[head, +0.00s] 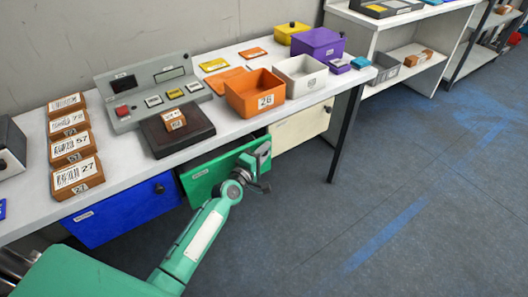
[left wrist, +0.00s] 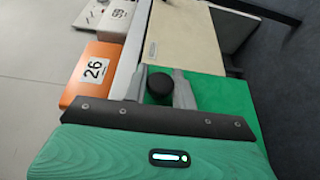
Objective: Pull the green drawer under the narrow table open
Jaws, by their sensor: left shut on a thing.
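The green drawer (head: 205,181) is under the narrow table (head: 225,122), between a blue drawer and a cream one. Its front seems to stand slightly forward of its neighbours, with a dark gap above it. The green front also shows in the left wrist view (left wrist: 232,100), with a round black knob (left wrist: 160,82). My left gripper (head: 262,165) is at the right part of the drawer front. In the left wrist view its fingers (left wrist: 158,90) are on either side of the knob, shut on it. In the head view the gripper hides the knob. My right gripper is not seen.
The blue drawer (head: 120,212) and cream drawer (head: 300,127) flank the green one. A dark table leg (head: 347,135) stands to the right. Boxes, labelled bricks and a scanner plate (head: 177,137) are on the tabletop. The floor (head: 400,220) in front is clear.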

